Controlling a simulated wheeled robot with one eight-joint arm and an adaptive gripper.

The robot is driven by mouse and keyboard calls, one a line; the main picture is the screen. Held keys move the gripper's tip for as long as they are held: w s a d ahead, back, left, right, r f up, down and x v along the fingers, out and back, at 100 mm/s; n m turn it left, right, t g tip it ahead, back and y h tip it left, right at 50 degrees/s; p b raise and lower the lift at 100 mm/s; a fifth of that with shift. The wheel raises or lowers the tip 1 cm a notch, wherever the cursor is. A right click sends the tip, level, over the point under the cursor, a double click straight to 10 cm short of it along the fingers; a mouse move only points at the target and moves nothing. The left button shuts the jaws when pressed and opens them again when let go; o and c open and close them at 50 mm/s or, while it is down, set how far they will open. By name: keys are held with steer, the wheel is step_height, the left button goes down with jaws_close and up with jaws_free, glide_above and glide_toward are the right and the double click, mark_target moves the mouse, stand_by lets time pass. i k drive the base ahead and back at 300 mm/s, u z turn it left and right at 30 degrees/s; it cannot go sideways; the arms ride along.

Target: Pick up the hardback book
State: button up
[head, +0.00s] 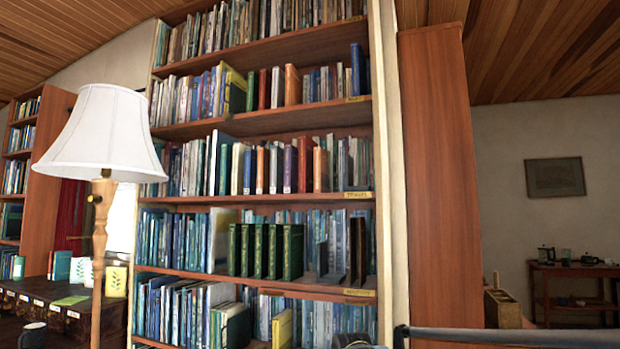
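Many books that look like hardbacks stand on a tall wooden bookcase, and I cannot tell which one is the task's book. A row of matching dark green books (265,251) stands upright on a lower shelf. Dark brown books (357,250) stand to their right. Orange and red books (305,164) stand on the shelf above. A yellow book (282,328) leans on the bottom visible shelf. A green book (71,300) lies flat on a dark cabinet at the left. My gripper is not recognisable in this view.
A floor lamp with a white shade (102,135) stands in front, left of the bookcase. The dark cabinet (30,312) stands at lower left. A plain wooden end panel (440,180) rises right of the bookcase. A dark rail-like bar (510,334) crosses the lower right. A small table (575,290) stands far right.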

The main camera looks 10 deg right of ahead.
mark_target(306, 145)
steer(key=i, duration=0.45)
steer(key=u, duration=0.8)
steer(key=k, duration=0.8)
